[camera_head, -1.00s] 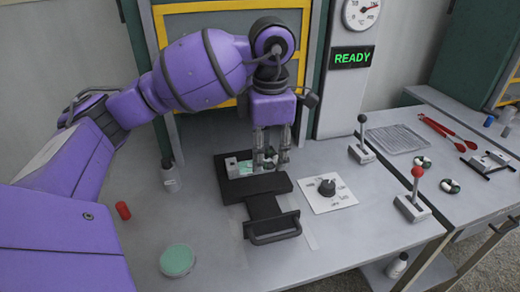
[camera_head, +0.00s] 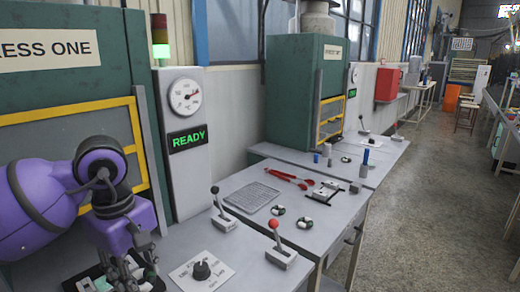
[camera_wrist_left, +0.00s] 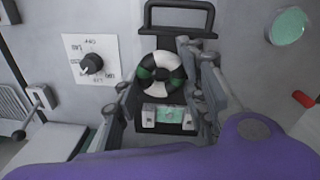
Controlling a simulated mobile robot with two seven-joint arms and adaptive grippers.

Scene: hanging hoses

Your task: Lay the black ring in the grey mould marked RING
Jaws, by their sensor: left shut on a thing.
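My left gripper (camera_wrist_left: 168,85) has its fingers on either side of a round ring (camera_wrist_left: 144,72) with black, white and green segments, and is shut on it. Below it in the left wrist view is a pale block with a green middle (camera_wrist_left: 168,114), on a black tray (camera_wrist_left: 186,45) with a handle. In the head view my left gripper (camera_head: 130,268) is at the lower left, partly cut off. Two small black-and-white rings (camera_head: 277,210) lie on the bench. I can read no RING marking, so I cannot tell which piece is that mould.
A dial plate (camera_head: 203,269) and two levers, one black-knobbed (camera_head: 222,208) and one red-knobbed (camera_head: 281,250), stand near the gripper. Farther off lie a mesh mat (camera_head: 250,198), red tongs (camera_head: 290,179) and a metal plate with handles (camera_head: 326,191). The panel (camera_head: 187,139) reads READY.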

